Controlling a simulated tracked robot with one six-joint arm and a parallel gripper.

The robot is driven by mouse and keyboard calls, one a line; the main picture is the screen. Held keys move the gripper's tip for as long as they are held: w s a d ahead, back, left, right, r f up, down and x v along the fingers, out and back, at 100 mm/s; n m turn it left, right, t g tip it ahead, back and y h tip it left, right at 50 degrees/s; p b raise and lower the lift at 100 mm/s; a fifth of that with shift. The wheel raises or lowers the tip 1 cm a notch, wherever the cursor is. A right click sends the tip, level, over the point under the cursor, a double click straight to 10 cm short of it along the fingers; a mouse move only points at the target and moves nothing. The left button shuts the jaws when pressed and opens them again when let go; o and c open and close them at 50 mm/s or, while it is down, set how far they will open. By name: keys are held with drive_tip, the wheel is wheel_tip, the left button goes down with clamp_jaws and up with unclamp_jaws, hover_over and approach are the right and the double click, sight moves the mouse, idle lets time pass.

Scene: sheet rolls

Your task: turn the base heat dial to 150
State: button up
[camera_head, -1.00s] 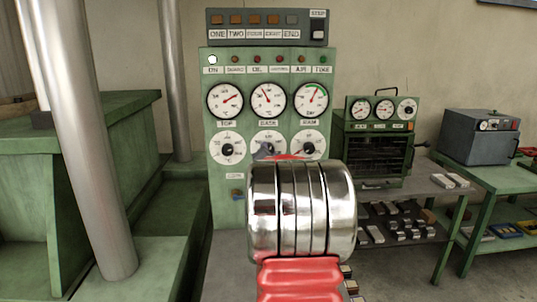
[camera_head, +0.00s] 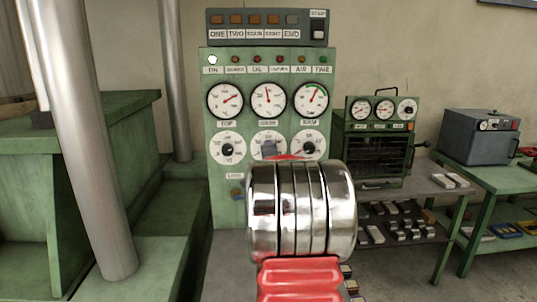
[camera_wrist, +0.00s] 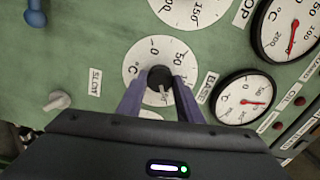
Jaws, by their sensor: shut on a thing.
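The base heat dial (camera_wrist: 134,72) is a white round scale with a black knob (camera_wrist: 160,77) at its centre. It is the middle of three lower dials in the head view (camera_head: 257,139). My gripper (camera_wrist: 159,86) is shut on the knob, one finger on each side. Marks 0 and 50 show; the rest of the scale is partly hidden by the fingers, and I cannot read the pointer's value. In the head view, my arm and fingers hide the knob. The base gauge (camera_head: 268,100) stands above the dial, its red needle pointing nearly straight up.
The green panel (camera_head: 222,190) carries the top dial (camera_head: 227,148) at left and the ram dial (camera_head: 309,146) at right, close to my gripper. In the wrist view a grey knob (camera_wrist: 57,100) and a blue one (camera_wrist: 35,14) stick out. A small green oven (camera_head: 378,150) stands at right.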

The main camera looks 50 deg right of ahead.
drive_tip(key=shift+d+f, duration=0.1)
drive_tip(key=shift+f, duration=0.1)
drive_tip(key=o, duration=1)
drive_tip(key=shift+r, duration=0.1)
drive_tip(key=shift+o, duration=0.2)
drive_tip(key=v, duration=1.4)
drive_tip(key=shift+d, duration=0.1)
